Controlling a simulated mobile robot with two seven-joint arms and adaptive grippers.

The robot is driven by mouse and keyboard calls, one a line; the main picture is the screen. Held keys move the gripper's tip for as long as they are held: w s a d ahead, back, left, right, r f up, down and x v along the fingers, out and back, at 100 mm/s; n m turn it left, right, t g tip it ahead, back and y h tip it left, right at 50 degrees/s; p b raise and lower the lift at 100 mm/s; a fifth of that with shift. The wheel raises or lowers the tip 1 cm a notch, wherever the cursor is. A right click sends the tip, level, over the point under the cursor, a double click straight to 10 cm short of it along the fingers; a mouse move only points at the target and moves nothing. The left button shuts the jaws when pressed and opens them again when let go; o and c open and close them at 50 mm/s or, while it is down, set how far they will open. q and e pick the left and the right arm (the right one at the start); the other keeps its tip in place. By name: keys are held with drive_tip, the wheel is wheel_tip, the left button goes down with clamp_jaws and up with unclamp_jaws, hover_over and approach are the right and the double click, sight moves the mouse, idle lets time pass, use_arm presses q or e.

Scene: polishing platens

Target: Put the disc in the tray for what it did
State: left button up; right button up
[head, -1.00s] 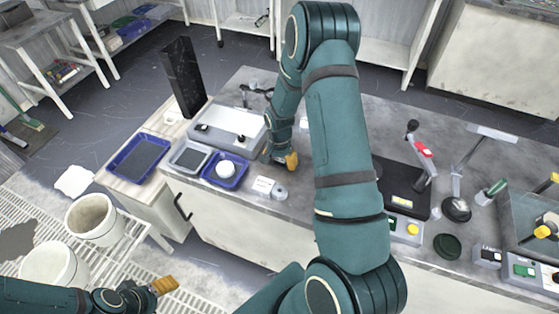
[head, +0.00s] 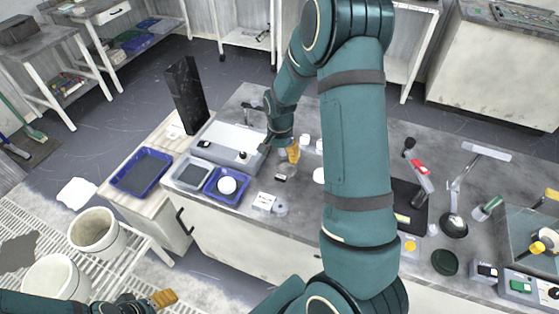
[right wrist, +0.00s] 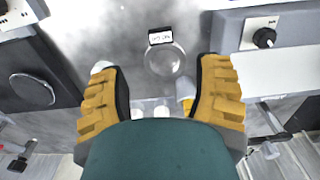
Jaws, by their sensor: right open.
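A clear round disc (right wrist: 165,58) lies on the grey bench top beside a small dark-edged label (right wrist: 161,36); in the head view it shows faintly (head: 287,163) by the right fingers. My right gripper (right wrist: 158,95) is open and empty, with its yellow fingers above and to either side of the disc's near side. It shows in the head view (head: 291,151) too. A small blue tray (head: 224,197) holds a white round piece (head: 227,185). A grey tray (head: 192,173) stands beside it. My left gripper (head: 164,298) is low at left; its jaw gap is unclear.
A larger blue tray (head: 115,182) sits on the wooden side stand. A grey-white machine (head: 232,143) with a knob is behind the small trays. White pieces (head: 307,142) stand near my right gripper. A dark tall block (head: 187,95) rises at the back left. My right arm hides the bench middle.

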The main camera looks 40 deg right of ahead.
drive_tip(key=a+f+n, duration=0.1)
drive_tip(key=a, duration=0.1)
drive_tip(key=a+f, duration=0.1)
drive_tip(key=a, duration=0.2)
drive_tip(key=a+f+n+y, duration=0.1)
drive_tip(key=a+f, duration=0.1)
drive_tip(key=shift+s+a+n, duration=0.15)
drive_tip(key=shift+s+n, duration=0.15)
drive_tip(key=shift+s, duration=0.05)
drive_tip(key=s+a+f+n, duration=0.1)
drive_tip(key=a, duration=0.2)
drive_tip(key=s+a+f+n+y, duration=0.1)
drive_tip(key=a+f, duration=0.1)
drive_tip(key=a, duration=0.2)
drive_tip(key=s+a+f+n+t, duration=0.1)
drive_tip(key=a+f, duration=0.1)
drive_tip(key=a, duration=0.2)
drive_tip(key=shift+s+n, duration=0.2)
drive_tip(key=shift+n, duration=0.2)
drive_tip(key=s+a+f+n+y, duration=0.1)
drive_tip(key=s+a+n, duration=0.3)
drive_tip(key=s+a, duration=0.4)
drive_tip(key=a+f, duration=0.1)
drive_tip(key=a, duration=0.2)
drive_tip(key=shift+n+t+y, duration=0.3)
drive_tip(key=shift+y, duration=0.1)
